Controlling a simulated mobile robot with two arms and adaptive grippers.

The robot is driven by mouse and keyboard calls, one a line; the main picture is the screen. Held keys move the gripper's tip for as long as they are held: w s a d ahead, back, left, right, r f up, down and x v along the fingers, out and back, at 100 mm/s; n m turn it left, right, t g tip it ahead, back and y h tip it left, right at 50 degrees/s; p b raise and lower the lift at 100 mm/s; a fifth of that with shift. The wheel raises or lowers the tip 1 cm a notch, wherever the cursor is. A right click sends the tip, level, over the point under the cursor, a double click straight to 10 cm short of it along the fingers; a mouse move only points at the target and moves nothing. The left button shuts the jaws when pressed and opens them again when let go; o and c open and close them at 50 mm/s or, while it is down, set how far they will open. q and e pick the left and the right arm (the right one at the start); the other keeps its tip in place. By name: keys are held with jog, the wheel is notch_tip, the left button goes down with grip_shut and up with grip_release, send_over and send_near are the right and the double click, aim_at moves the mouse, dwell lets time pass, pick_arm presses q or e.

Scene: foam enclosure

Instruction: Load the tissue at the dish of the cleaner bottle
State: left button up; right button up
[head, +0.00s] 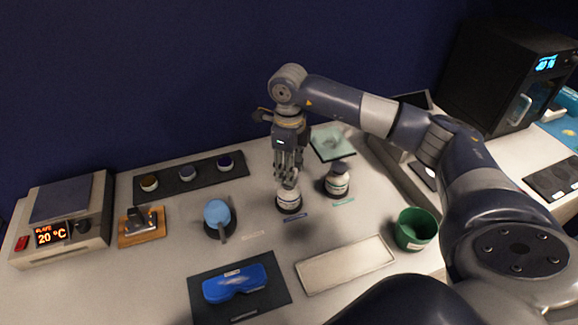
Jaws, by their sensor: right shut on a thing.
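My right gripper (288,172) points down over a white cleaner bottle (289,199) near the middle of the bench. Its fingers are shut on a small pale thing at the bottle's top, which looks like a tissue (290,182). The fingers and this thing hide the bottle's dish. A second white bottle (337,184) with a dark top stands upright just to the right. A pale green square pad (332,143) with a whitish patch on it lies behind the bottles. My left gripper is not in view.
A green cup (414,229) and a pale tray (346,265) are at the front right. A blue case (235,283) lies on a dark mat. A blue round-headed item (217,214) stands left of the bottles. A hot plate (66,212) is far left.

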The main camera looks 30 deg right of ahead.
jog(key=shift+f+b, duration=0.9)
jog(key=shift+f, duration=0.15)
dwell(1.1)
dwell(0.5)
jog(key=shift+r+p, duration=2.15)
jog(key=shift+r, duration=1.45)
